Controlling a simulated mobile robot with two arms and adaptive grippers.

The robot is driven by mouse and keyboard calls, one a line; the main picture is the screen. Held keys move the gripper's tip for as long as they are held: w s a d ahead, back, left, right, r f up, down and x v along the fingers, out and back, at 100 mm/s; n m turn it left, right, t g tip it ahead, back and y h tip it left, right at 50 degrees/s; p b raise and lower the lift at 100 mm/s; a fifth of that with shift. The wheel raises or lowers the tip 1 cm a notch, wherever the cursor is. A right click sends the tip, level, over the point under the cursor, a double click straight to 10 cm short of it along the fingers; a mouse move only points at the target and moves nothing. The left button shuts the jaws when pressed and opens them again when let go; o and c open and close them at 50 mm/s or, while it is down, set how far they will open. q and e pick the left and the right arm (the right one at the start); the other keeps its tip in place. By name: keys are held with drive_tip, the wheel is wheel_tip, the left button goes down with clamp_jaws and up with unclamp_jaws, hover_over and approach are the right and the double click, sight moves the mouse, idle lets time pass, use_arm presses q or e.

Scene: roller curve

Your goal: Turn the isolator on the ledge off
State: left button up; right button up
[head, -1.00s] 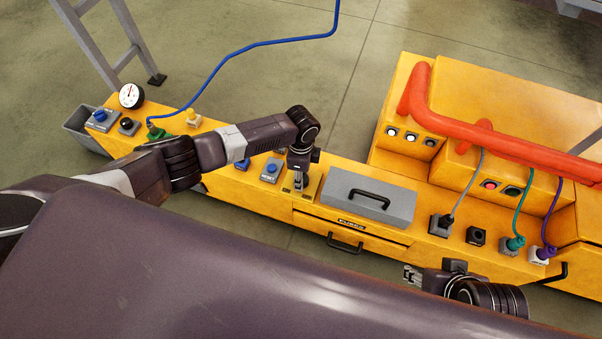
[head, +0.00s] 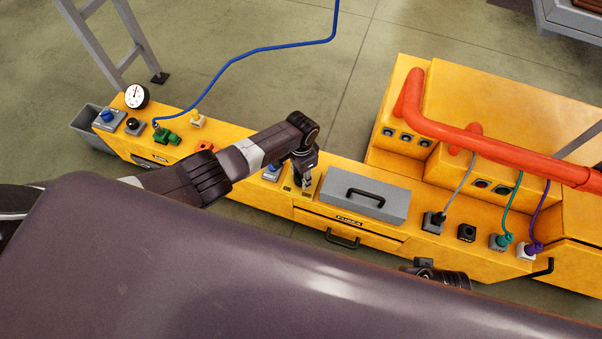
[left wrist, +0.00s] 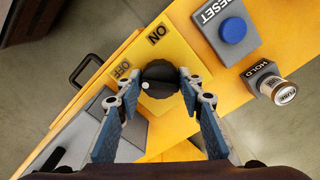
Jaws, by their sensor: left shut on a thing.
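The isolator is a yellow plate (left wrist: 178,38) with a round black knob (left wrist: 160,72) and the labels ON and OFF, seen in the left wrist view. OFF is left of the knob and ON above it. A small white mark shows on the knob's lower left, on the OFF side. My left gripper (left wrist: 162,82) is shut on the knob, one finger on each side. In the head view the left gripper (head: 303,186) points down at the ledge and hides the knob. Only part of my right arm shows at the lower right, its fingers mostly hidden.
Plugged sockets (head: 433,221) and an orange pipe (head: 480,140) lie further right.

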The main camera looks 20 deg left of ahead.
use_arm(q)
drive_tip(key=shift+n, duration=0.8)
use_arm(e)
drive_tip(key=shift+s+f, duration=0.15)
drive_tip(key=shift+f, duration=0.95)
use_arm(q)
drive_tip(key=o, duration=1.1)
drive_tip(key=shift+o, duration=0.2)
drive_tip(key=shift+r, duration=0.55)
wheel_tip(320, 180, up, 11)
drive_tip(key=shift+f, duration=0.1)
